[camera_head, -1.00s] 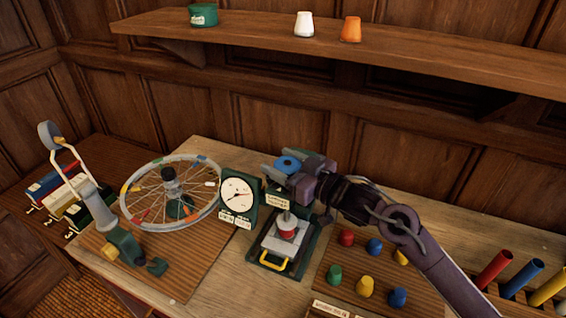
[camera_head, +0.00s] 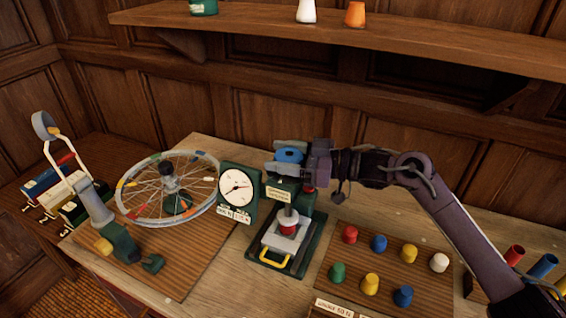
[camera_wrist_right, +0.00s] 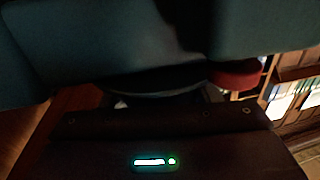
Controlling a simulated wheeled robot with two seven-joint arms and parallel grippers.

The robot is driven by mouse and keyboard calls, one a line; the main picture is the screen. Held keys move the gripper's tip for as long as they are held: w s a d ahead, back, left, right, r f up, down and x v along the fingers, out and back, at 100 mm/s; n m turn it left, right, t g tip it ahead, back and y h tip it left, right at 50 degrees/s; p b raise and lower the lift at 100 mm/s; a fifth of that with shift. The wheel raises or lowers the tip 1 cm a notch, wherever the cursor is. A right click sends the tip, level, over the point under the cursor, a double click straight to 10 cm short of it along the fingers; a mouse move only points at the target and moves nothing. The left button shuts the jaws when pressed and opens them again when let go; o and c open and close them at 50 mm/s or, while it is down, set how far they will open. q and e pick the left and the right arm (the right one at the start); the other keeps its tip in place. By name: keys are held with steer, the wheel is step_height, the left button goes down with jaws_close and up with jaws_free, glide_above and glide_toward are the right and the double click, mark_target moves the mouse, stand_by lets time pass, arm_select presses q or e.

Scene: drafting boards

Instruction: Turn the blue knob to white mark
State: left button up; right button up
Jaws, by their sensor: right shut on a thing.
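The blue knob (camera_head: 289,155) sits on top of a dark green press-like stand (camera_head: 312,212), above a small labelled plate. My right gripper (camera_head: 288,157) is shut on the blue knob, with one grey finger behind it and one in front. The knob's top shows between the fingers. I cannot make out a white mark. The right wrist view is dark and filled by large grey-teal surfaces, with a red part (camera_wrist_right: 236,75) at the right; the knob cannot be told there. My left gripper is not in view.
A white-faced dial (camera_head: 236,187) stands left of the press, beside a spoked wheel (camera_head: 140,200). A board with several coloured pegs (camera_head: 335,253) lies to the right. A shelf (camera_head: 400,42) with cups runs above.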

steer(key=shift+n+g+b, duration=0.5)
steer(key=shift+g+b, duration=0.05)
steer(key=shift+g, duration=0.25)
steer(key=o, duration=1)
steer(key=shift+d+f, duration=0.1)
steer(key=shift+d, duration=0.25)
steer(key=s+d+b, duration=0.1)
steer(key=d+b, duration=0.2)
steer(key=d, duration=0.4)
